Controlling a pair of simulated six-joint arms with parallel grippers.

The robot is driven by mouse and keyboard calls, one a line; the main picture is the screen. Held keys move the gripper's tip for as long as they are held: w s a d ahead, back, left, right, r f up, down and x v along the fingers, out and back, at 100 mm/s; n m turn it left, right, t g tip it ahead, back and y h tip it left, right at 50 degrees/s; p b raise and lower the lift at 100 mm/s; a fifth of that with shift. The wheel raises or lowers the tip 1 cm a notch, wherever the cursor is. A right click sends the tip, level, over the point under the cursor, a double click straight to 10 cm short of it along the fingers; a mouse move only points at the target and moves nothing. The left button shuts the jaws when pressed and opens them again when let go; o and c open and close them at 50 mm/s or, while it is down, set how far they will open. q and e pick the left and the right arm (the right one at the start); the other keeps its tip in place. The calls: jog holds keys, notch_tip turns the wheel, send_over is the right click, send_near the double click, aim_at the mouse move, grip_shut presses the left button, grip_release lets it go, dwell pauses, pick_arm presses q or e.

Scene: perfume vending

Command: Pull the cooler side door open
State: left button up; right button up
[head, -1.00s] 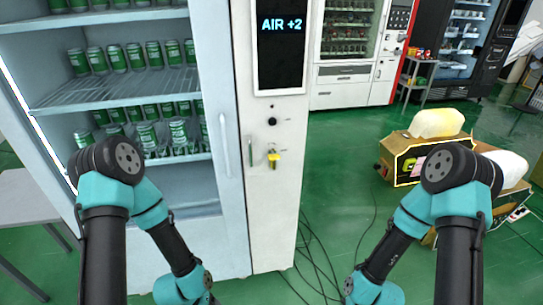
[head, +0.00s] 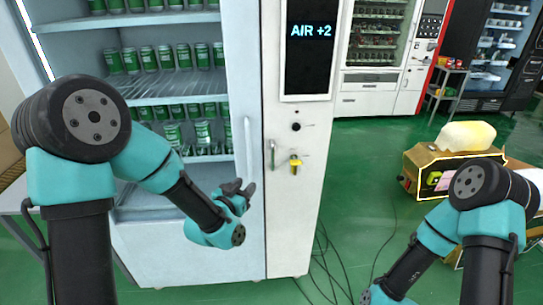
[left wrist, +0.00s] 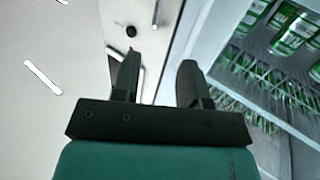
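The cooler (head: 180,250) is a tall white cabinet with shelves of green cans behind a glass door, which has a pale vertical handle (head: 249,140). To its right is the narrow white side door (head: 291,230) with a dark "AIR +2" display, a small vertical handle (head: 272,153) and a yellow key (head: 295,164). The side door looks shut. My left gripper (head: 240,190) is in front of the glass door, left of and below the small handle. Its fingers (left wrist: 159,75) are apart and hold nothing. My right gripper is outside the view.
A cardboard box (head: 425,170) with a pale yellow bundle sits on the green floor at right. Dark cables (head: 325,255) lie on the floor beside the side door. More vending machines (head: 385,60) stand behind. A grey table shows at left.

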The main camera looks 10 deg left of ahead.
aim_at(272, 155)
pick_arm(q)
jog(key=shift+d+r, duration=0.1)
jog(key=shift+r, duration=0.5)
jog(key=shift+w, duration=0.1)
jog(key=x, duration=1.7)
jog(key=shift+w+r, duration=0.15)
jog(key=shift+r, duration=0.05)
grip_shut()
